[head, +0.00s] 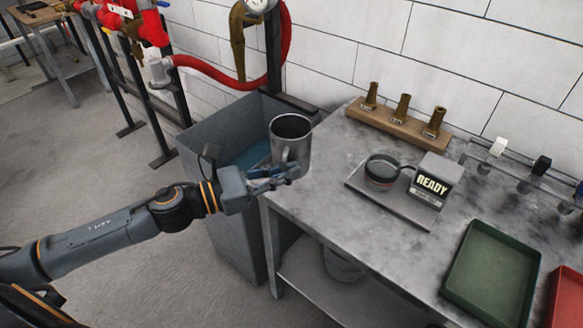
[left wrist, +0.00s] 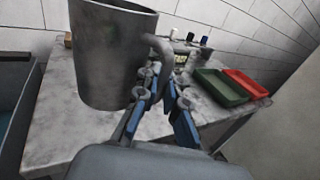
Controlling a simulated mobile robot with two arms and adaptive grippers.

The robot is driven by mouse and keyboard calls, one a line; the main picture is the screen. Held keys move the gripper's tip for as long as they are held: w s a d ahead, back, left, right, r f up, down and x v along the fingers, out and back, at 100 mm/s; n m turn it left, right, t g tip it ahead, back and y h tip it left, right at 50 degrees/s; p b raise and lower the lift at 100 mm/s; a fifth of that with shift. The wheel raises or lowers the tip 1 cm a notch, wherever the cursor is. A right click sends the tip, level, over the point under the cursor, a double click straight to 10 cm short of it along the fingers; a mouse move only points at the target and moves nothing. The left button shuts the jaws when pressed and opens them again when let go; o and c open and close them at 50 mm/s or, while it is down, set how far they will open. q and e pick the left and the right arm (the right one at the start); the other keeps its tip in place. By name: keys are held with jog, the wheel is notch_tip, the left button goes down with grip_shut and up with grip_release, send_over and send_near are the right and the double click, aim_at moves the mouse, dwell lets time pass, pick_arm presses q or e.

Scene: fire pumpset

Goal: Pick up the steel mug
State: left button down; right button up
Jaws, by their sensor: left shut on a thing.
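The steel mug (head: 291,138) is a grey metal cylinder, upright at the left end of the workbench, by the blue-grey bin. It fills the upper left of the left wrist view (left wrist: 108,55), with its handle towards my gripper. My left gripper (head: 280,178) comes in from the left at the mug's lower front. In the left wrist view its blue-padded fingers (left wrist: 160,95) are closed around the lower part of the handle. I cannot tell whether the mug touches the bench. My right gripper is in neither view.
A blue-grey bin (head: 235,215) stands left of the grey workbench (head: 335,190). On the bench are a READY device (head: 430,185), a wooden block with brass nozzles (head: 400,125), a green tray (head: 492,275) and a red tray (head: 568,300). A red hose (head: 225,75) hangs behind.

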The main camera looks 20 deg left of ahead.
pick_arm(q)
jog(key=shift+s+r, duration=0.35)
jog(key=shift+s, duration=0.35)
jog(key=shift+s+r, duration=0.3)
jog(key=shift+s, duration=0.35)
